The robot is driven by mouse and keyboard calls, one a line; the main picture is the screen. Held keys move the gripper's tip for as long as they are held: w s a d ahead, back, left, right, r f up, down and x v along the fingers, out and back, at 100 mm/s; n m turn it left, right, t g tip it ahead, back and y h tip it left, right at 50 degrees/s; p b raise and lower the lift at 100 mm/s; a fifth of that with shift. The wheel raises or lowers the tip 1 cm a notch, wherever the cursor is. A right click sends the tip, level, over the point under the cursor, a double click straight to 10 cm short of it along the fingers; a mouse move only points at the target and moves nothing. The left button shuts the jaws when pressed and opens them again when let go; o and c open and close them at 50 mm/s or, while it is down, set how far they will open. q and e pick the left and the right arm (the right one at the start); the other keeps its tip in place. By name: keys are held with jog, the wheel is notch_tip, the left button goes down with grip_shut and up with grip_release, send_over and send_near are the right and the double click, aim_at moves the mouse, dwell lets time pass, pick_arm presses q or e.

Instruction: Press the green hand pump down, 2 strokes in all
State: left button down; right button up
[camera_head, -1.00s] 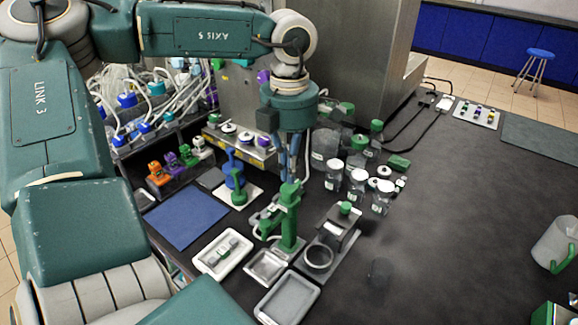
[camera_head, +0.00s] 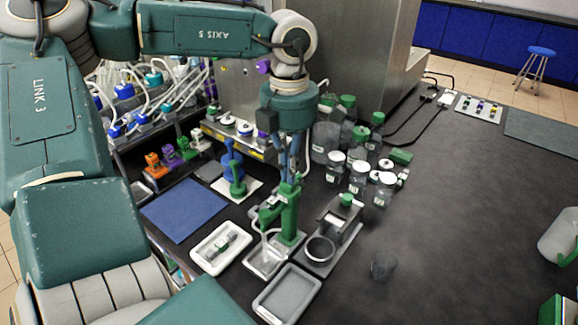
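The green hand pump (camera_head: 289,215) stands upright near the middle of the dark bench. A green arm and a pale spout-like part (camera_head: 265,222) reach from its left side over a small metal tray (camera_head: 256,268). A pale streak runs down from there to the tray; I cannot tell whether it is tube or liquid. My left gripper (camera_head: 290,172) points straight down at the top of the pump, its fingers close together. The fingertips overlap the pump's top and seem to touch it; the exact contact is hidden. My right gripper is out of view.
A blue pump (camera_head: 232,165) stands behind on the left, beside a blue mat (camera_head: 184,211). A grey stand with a ring (camera_head: 320,249) is close on the right. The bench's right side is mostly clear.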

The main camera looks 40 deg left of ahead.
pick_arm(q)
jog(key=shift+f+b, duration=0.3)
jog(key=shift+f, duration=0.2)
jog(key=shift+r, duration=0.15)
jog(key=shift+r+p, duration=1.15)
jog(key=shift+r, duration=0.75)
jog(key=shift+f, duration=0.15)
